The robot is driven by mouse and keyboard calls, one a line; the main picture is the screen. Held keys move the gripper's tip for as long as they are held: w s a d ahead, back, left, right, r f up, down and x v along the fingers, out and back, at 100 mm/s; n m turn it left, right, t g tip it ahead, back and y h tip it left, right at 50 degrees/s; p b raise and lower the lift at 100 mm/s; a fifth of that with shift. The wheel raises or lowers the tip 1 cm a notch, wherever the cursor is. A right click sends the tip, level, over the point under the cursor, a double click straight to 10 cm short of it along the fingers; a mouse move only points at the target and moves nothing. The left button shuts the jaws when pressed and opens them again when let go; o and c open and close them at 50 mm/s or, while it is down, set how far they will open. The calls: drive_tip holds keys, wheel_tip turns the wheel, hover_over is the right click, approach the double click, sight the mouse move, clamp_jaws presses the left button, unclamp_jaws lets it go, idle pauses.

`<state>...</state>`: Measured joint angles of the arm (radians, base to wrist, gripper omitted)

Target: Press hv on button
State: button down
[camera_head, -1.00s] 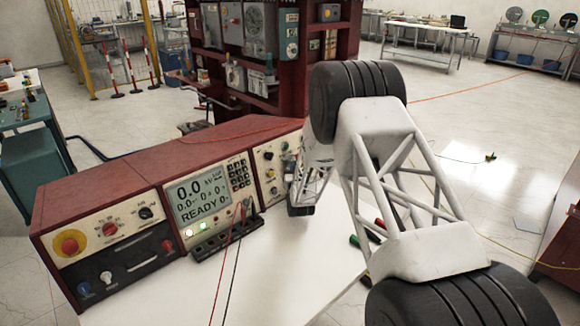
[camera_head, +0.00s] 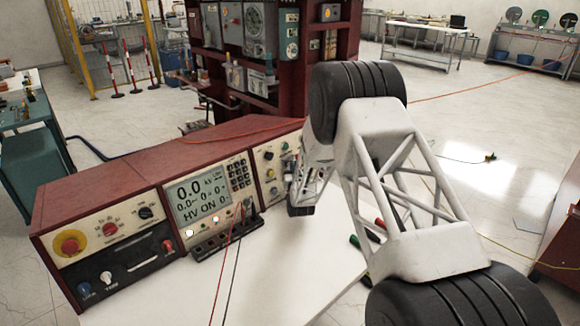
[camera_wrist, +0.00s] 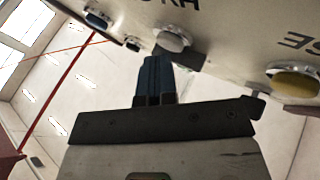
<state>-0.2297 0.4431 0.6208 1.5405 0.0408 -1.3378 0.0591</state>
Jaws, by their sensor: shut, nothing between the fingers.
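The test console (camera_head: 170,190) is a long red box with cream front panels. Its screen (camera_head: 200,195) reads 0.0 kV and "HV ON". In the wrist view the cream panel (camera_wrist: 235,35) crosses the top with upside-down lettering, a white round button (camera_wrist: 172,41), a yellow button (camera_wrist: 295,82) and a blue one (camera_wrist: 97,20). My gripper (camera_wrist: 155,72) is shut and empty, its dark blue fingertips at the white button. I cannot tell whether they touch it. In the head view my arm hides the gripper's contact with the right-hand panel. Which button is HV on cannot be read.
Red and black leads (camera_head: 232,262) run from sockets below the screen across the white tabletop (camera_head: 290,280). A red emergency button (camera_head: 70,245) is on the left panel. Screwdriver-like handles (camera_head: 362,245) lie near my arm.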

drive_tip(key=shift+s+d+r, duration=0.2)
drive_tip(key=shift+s+d, duration=0.3)
idle(0.3)
drive_tip(key=shift+s+d+r, duration=0.3)
drive_tip(key=shift+s+d, duration=0.55)
drive_tip(key=shift+s+d+r, duration=0.25)
drive_tip(key=shift+s+d, duration=0.6)
